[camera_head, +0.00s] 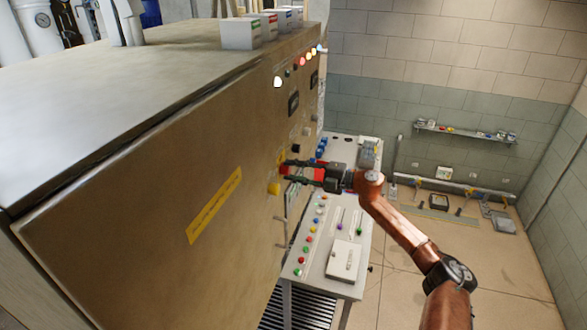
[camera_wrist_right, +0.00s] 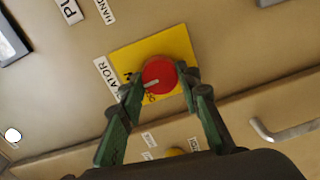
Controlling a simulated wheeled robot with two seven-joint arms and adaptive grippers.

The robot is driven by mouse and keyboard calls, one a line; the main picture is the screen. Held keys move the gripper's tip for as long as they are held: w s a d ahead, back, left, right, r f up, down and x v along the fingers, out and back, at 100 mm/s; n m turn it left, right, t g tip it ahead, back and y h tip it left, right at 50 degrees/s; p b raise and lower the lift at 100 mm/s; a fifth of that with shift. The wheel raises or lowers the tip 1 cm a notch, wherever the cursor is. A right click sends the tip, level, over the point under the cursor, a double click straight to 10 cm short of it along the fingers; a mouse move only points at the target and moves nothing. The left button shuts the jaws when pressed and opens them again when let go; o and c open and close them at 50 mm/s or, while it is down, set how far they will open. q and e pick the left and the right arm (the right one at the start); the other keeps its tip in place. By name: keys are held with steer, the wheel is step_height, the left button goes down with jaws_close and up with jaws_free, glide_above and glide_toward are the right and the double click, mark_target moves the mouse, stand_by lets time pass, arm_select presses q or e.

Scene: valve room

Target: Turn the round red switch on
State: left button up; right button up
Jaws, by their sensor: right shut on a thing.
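The round red switch (camera_wrist_right: 158,77) sits on a yellow square plate (camera_wrist_right: 180,45) on the front of the tan cabinet. A pale pointer mark shows on its face, tilted, in the right wrist view. My right gripper (camera_wrist_right: 160,92) has its two fingers around the switch, one on each side, shut on it. In the head view my right gripper (camera_head: 287,172) reaches the cabinet front from the right, and red shows between its fingers. The lettering around the switch is partly hidden by the fingers. My left gripper does not show in either view.
The tan cabinet (camera_head: 130,185) fills the left side, with lamps and knobs along its front. A control desk (camera_head: 318,270) with several buttons stands beside it, below my right arm. A metal handle (camera_wrist_right: 283,132) sits right of the switch. Open floor lies at the right.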

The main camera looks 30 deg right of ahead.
steer(key=shift+d+r+m, duration=0.1)
steer(key=shift+m, duration=0.3)
steer(key=o, duration=1.2)
steer(key=shift+w, duration=0.1)
steer(key=shift+c, duration=0.2)
steer(key=v, duration=1.2)
steer(key=shift+f, duration=0.25)
